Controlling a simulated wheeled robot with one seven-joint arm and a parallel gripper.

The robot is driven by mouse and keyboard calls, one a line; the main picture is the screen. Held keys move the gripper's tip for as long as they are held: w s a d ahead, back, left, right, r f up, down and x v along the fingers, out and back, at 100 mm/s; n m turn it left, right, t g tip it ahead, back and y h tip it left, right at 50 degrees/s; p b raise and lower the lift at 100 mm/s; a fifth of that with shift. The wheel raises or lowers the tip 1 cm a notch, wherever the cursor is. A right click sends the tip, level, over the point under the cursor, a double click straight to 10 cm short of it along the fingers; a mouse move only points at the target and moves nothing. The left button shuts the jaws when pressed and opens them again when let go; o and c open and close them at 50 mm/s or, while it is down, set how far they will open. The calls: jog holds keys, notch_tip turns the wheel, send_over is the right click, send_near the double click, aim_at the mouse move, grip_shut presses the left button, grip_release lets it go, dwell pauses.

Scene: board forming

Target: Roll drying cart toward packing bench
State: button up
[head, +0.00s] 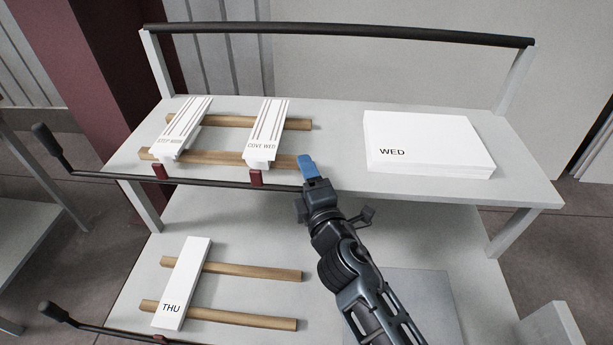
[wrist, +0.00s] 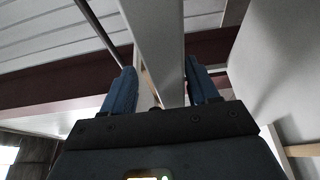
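The cart (head: 335,195) appears to be the grey two-shelf frame filling the head view. A black handle bar (head: 340,35) runs across two uprights along its far side. My gripper (head: 307,166) has blue fingers and is at the front edge of the upper shelf, right of the wooden rails and well short of the handle bar. In the wrist view its two fingers (wrist: 161,88) stand apart. A pale bar (wrist: 158,45) shows between them; whether it lies between or beyond the fingertips is unclear. I cannot identify the packing bench.
Upper shelf: boards marked STEP MON (head: 183,127) and COVE WED (head: 265,130) on wooden rails, and a white WED stack (head: 420,143). Lower shelf: a THU board (head: 183,282) on rails. Black rods (head: 105,175) with knobs jut left. Another grey structure (head: 25,235) stands left.

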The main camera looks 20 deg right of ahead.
aim_at(246, 174)
grip_shut()
jog(key=w+a+b, duration=0.1)
jog(key=a+b, duration=0.1)
jog(key=a, duration=0.2)
jog(key=w+a+b, duration=0.1)
jog(key=a+b, duration=0.1)
jog(key=a, duration=0.2)
jog(key=w+a+b, duration=0.2)
jog(key=a+b, duration=0.1)
jog(key=a, duration=0.1)
jog(key=shift+w+f, duration=0.1)
jog(key=shift+w+a, duration=0.1)
jog(key=shift+a, duration=0.25)
jog(key=shift+c, duration=0.3)
grip_release()
jog(key=o, duration=0.3)
jog(key=shift+d, duration=0.15)
jog(key=s, duration=0.8)
jog(key=shift+d+b, duration=0.2)
jog(key=shift+b, duration=0.15)
